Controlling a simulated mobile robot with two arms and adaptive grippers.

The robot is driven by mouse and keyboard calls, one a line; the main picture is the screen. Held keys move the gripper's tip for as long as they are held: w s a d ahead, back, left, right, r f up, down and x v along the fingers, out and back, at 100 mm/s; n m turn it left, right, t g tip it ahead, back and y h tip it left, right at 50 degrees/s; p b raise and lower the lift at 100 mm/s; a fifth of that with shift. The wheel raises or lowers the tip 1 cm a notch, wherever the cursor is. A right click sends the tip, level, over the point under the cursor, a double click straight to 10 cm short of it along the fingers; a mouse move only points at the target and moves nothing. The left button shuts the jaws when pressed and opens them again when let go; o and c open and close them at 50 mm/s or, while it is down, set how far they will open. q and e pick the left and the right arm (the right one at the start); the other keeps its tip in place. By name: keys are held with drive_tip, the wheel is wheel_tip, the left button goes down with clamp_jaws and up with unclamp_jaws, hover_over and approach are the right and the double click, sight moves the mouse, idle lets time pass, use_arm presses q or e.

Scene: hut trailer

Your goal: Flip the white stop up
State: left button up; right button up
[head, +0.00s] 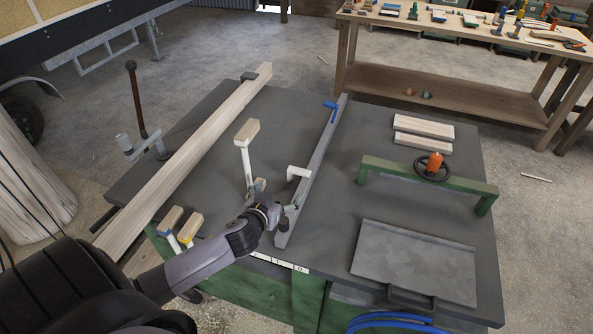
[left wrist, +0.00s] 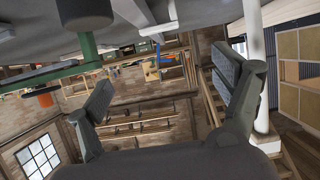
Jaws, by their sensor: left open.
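The white stop (head: 298,173) is a small white bracket on the long grey rail (head: 314,165) that crosses the dark table. It juts out to the left of the rail. My left gripper (head: 274,205) is just in front of the stop, near the rail's near end, apart from the stop. In the left wrist view my left gripper (left wrist: 165,98) has its two fingers wide apart with nothing between them. A white piece (left wrist: 160,12), which looks like the stop, shows at the top of that view, above the fingers. My right gripper is not in view.
A white lever with a wooden grip (head: 247,132) stands left of my left gripper. A long wooden beam (head: 190,155) lies further left. Right of the rail are a green clamp bar (head: 385,172), a grey plate (head: 415,262) and two wood pieces (head: 424,127).

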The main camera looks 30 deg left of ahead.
sight(299, 170)
use_arm(q)
drive_tip(key=x, duration=1.5)
drive_tip(key=shift+w+a+f, duration=0.1)
drive_tip(key=shift+w+f, duration=0.15)
drive_tip(key=shift+w, duration=0.05)
drive_tip(key=shift+w+a+f, duration=0.15)
drive_tip(key=shift+w, duration=0.35)
drive_tip(key=c, duration=1.7)
